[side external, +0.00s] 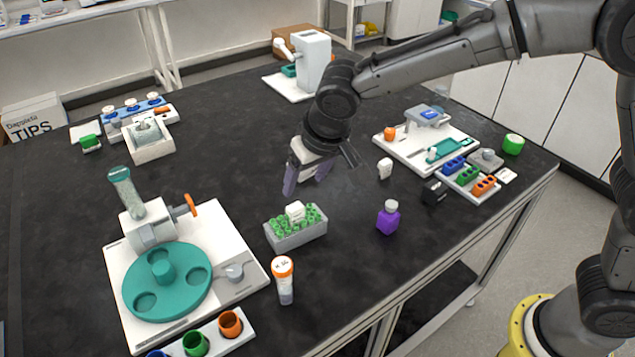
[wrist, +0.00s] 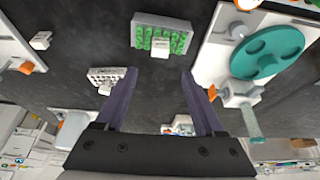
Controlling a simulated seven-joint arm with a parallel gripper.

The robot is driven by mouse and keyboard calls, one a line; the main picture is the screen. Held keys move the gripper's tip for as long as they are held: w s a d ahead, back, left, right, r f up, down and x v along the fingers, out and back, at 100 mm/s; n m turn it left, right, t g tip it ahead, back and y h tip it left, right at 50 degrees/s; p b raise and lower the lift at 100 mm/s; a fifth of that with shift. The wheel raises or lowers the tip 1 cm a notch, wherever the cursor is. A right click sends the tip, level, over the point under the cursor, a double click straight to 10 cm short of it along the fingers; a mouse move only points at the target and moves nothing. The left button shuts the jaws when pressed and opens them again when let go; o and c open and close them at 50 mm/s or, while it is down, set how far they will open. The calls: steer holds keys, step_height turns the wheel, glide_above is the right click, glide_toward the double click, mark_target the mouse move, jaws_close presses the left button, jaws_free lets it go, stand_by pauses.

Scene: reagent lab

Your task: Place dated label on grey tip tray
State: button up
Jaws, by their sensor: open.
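The grey tip tray (side external: 297,241) holds several green tips and stands on the dark bench; it also shows at the top of the wrist view (wrist: 138,36). A small white piece (side external: 295,211), which may be the dated label, rests at the tray's back edge, over the tips; it also shows in the wrist view (wrist: 160,47). I cannot read any print on it. My gripper (side external: 306,184) is open, with nothing between its purple fingers, above the bench just behind the tray. In the wrist view my fingers (wrist: 157,80) point toward the tray.
Another small white piece (side external: 385,168) stands to the right, with a purple bottle (side external: 388,217) in front. An orange-capped tube (side external: 284,280) is close before the tray. A white board with a teal turntable (side external: 165,284) lies left. Bench behind the tray is mostly clear.

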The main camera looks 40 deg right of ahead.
steer(key=shift+r, duration=0.15)
steer(key=s+d+r, duration=0.6)
steer(key=d, duration=0.3)
steer(key=s+d, duration=0.6)
steer(key=s, duration=0.5)
steer(key=s+d+t, duration=0.1)
steer(key=s+d, duration=0.5)
steer(key=s, duration=0.5)
steer(key=shift+d+r, duration=0.25)
